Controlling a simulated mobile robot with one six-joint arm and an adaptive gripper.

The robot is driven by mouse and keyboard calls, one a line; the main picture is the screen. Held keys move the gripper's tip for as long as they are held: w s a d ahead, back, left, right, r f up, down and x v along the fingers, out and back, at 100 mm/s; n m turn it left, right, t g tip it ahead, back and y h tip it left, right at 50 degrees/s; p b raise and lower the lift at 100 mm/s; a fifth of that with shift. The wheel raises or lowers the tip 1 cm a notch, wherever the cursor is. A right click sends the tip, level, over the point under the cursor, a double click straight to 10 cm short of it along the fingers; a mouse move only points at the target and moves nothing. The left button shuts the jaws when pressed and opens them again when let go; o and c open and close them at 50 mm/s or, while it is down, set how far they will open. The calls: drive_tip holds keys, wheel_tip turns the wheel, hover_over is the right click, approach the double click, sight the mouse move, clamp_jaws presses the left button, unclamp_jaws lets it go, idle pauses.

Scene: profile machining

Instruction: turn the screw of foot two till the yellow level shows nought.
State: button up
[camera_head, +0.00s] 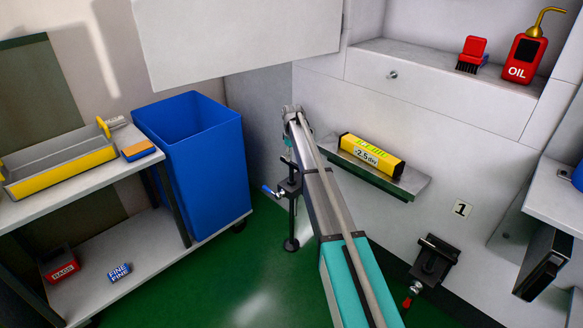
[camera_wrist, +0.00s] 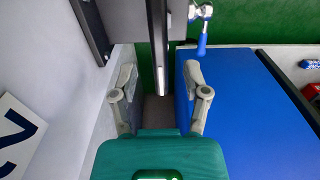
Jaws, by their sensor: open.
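The yellow level (camera_head: 370,155) lies on a grey ledge and its display reads "-2.5 div". A black foot (camera_head: 290,188) with a screw lever tipped in blue (camera_head: 267,189) stands left of my arm, its round pad (camera_head: 291,245) near the green floor. The blue lever also shows at the top of the wrist view (camera_wrist: 202,42), and a "2" plate (camera_wrist: 17,137) is on the wall at left there. My gripper (camera_wrist: 160,76) is open and empty, its fingers apart, with the lever beyond them. In the head view its fingers are too small to make out.
A blue bin (camera_head: 196,150) stands close left of the foot. Another foot with a red-tipped lever (camera_head: 430,265) sits below a "1" plate (camera_head: 461,209). A shelf cart (camera_head: 85,185) is at left. An oil can (camera_head: 523,58) and a red brush (camera_head: 472,54) are on the upper ledge.

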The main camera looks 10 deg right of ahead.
sight(292, 163)
drive_tip(key=shift+f+b, duration=1.55)
drive_tip(key=shift+f, duration=0.25)
clamp_jaws()
drive_tip(key=shift+a, duration=0.2)
